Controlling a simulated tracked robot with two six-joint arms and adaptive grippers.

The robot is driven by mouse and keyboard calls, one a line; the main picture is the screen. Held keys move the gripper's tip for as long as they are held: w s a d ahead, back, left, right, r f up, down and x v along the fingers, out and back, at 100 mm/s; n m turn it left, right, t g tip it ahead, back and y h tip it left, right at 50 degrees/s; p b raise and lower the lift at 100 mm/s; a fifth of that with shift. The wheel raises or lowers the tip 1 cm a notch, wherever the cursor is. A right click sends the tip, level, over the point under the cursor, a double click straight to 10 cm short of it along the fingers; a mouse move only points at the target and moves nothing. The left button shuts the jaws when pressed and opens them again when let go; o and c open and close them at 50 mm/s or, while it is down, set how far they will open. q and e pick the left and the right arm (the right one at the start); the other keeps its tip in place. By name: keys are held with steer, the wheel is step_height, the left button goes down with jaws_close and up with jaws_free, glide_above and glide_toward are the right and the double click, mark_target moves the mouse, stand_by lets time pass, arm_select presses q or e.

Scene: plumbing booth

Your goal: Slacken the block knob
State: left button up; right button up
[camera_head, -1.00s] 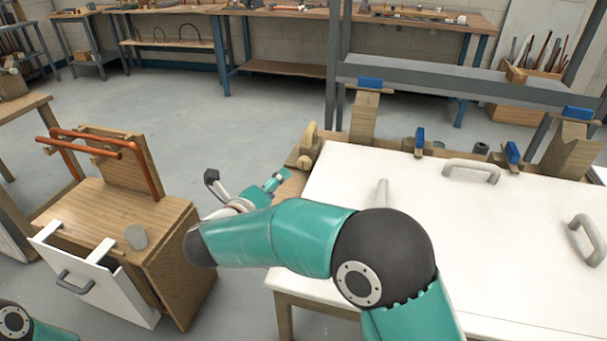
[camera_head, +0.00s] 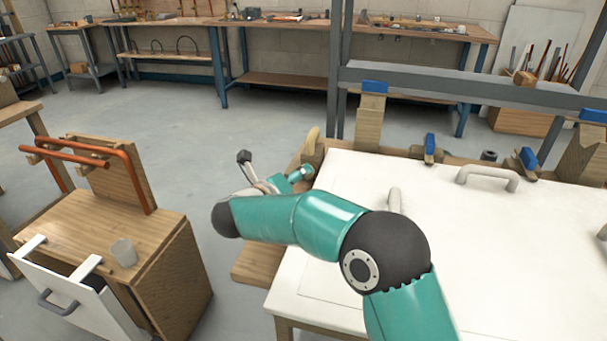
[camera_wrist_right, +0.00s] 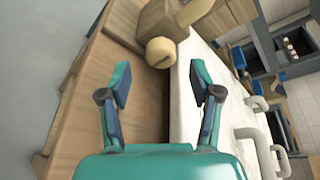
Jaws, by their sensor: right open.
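The round pale wooden knob (camera_wrist_right: 161,52) sticks out of a wooden block (camera_wrist_right: 162,20) in the right wrist view. In the head view the block (camera_head: 311,157) stands at the far left corner of the white-topped table (camera_head: 340,190); the knob is hard to make out there behind my gripper. My right gripper (camera_wrist_right: 160,82) is open and empty, with its two fingers spread. The knob lies just beyond the fingertips, roughly between them, apart from both. In the head view my right gripper (camera_head: 284,181) is beside the block. My left gripper is not in view.
A wooden cabinet (camera_head: 165,230) with a bent copper pipe (camera_head: 130,170) and a grey cup (camera_head: 124,253) stands at the left. Grey handles (camera_head: 488,175) rise from the white top. Blue-topped clamps (camera_head: 429,148) line its back edge. Open floor lies behind.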

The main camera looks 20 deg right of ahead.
steer(key=x, duration=0.5)
steer(key=c, duration=1.1)
steer(key=shift+c, duration=0.2)
steer(key=shift+a, duration=0.1)
steer(key=shift+f+n+h+p, duration=0.1)
steer(key=shift+n+h+p, duration=0.5)
steer(key=shift+n+p, duration=0.5)
steer(key=shift+f+n+h, duration=0.2)
steer(key=shift+n+h, duration=0.4)
steer(key=shift+n, duration=1.1)
